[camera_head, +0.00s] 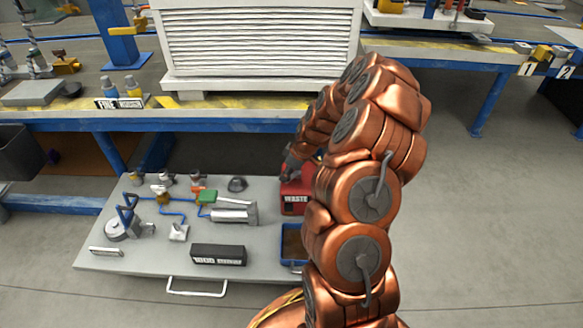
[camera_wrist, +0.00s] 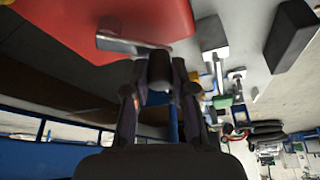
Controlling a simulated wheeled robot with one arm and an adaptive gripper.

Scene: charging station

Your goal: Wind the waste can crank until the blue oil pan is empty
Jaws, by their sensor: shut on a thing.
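The red waste can (camera_head: 294,190) stands on the right part of the grey board, with a "WASTE" label on its front; my arm hides its right side. In the wrist view the red can (camera_wrist: 120,22) fills the upper left. Its crank has a light metal arm (camera_wrist: 122,44) ending in a dark knob (camera_wrist: 158,72). My gripper (camera_wrist: 158,85) is shut on this knob, one finger on each side. In the head view my gripper (camera_head: 291,165) is at the can's top left, mostly hidden. The blue oil pan (camera_head: 284,245) sits in front of the can, its interior brownish; its right side is hidden.
The grey board (camera_head: 140,265) carries blue pipes, small valves, a silver cylinder (camera_head: 232,212) and a black labelled box (camera_head: 218,254). A white handle (camera_head: 197,290) sticks out at its front. The blue-edged bench (camera_head: 220,119) stands behind with a large white louvred unit (camera_head: 262,45). Floor at the right is clear.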

